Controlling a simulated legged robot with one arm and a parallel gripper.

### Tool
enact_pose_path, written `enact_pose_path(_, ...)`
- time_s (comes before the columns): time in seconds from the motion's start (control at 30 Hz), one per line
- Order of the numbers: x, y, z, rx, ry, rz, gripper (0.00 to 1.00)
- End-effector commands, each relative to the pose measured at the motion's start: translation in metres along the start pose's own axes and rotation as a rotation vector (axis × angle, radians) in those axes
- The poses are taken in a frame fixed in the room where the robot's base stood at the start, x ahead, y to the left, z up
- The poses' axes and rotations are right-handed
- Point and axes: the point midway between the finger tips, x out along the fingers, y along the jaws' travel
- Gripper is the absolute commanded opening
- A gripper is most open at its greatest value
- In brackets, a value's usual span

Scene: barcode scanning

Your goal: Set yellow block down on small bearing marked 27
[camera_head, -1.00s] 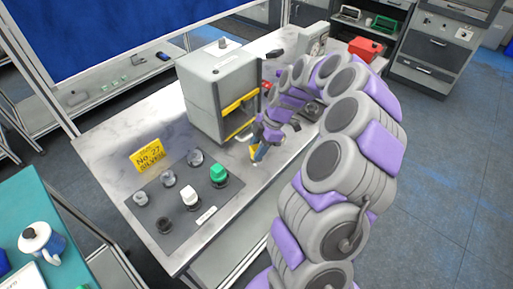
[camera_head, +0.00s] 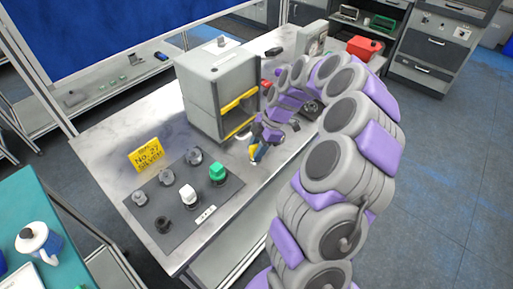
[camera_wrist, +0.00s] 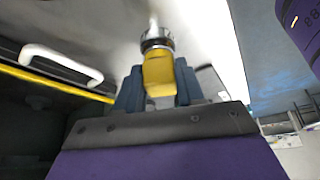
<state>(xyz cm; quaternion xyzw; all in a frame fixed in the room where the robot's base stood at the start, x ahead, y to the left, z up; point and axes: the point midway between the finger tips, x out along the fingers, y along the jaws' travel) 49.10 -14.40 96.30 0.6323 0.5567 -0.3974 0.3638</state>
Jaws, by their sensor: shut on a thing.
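My gripper (camera_head: 257,150) is shut on the yellow block (camera_head: 253,154) and holds it to the right of the dark mat, in front of the grey machine. In the wrist view the yellow block (camera_wrist: 159,76) sits between the two blue fingers (camera_wrist: 158,90), with a ribbed metal ring (camera_wrist: 157,40) and a white tip at its far end. Several round bearings stand on the mat, among them a silver one (camera_head: 194,157) at the back and another silver one (camera_head: 166,177). Their markings are too small to read, so I cannot tell which is marked 27.
A yellow sign (camera_head: 147,155) reading "No. 27 SILVER" stands behind the dark mat (camera_head: 203,191). A white block (camera_head: 188,195) and a green block (camera_head: 217,172) rise from the mat. The grey machine (camera_head: 221,91) with a yellow bar stands close behind my gripper.

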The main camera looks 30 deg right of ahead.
Motion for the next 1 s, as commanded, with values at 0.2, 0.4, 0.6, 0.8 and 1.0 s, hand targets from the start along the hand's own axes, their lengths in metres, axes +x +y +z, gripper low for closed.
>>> enact_pose_path(0.2,0.0039,0.0001,0.0027,0.000,0.000,0.000,0.01)
enact_pose_path(0.4,0.0057,0.0001,0.0043,0.000,0.001,0.000,0.42)
enact_pose_path(0.6,0.0053,0.0001,0.0041,0.000,0.000,0.000,0.61)
enact_pose_path(0.8,0.0054,0.0001,0.0041,0.000,0.000,0.000,0.68)
enact_pose_path(1.0,0.0054,0.0001,0.0042,0.000,0.000,0.000,0.83)
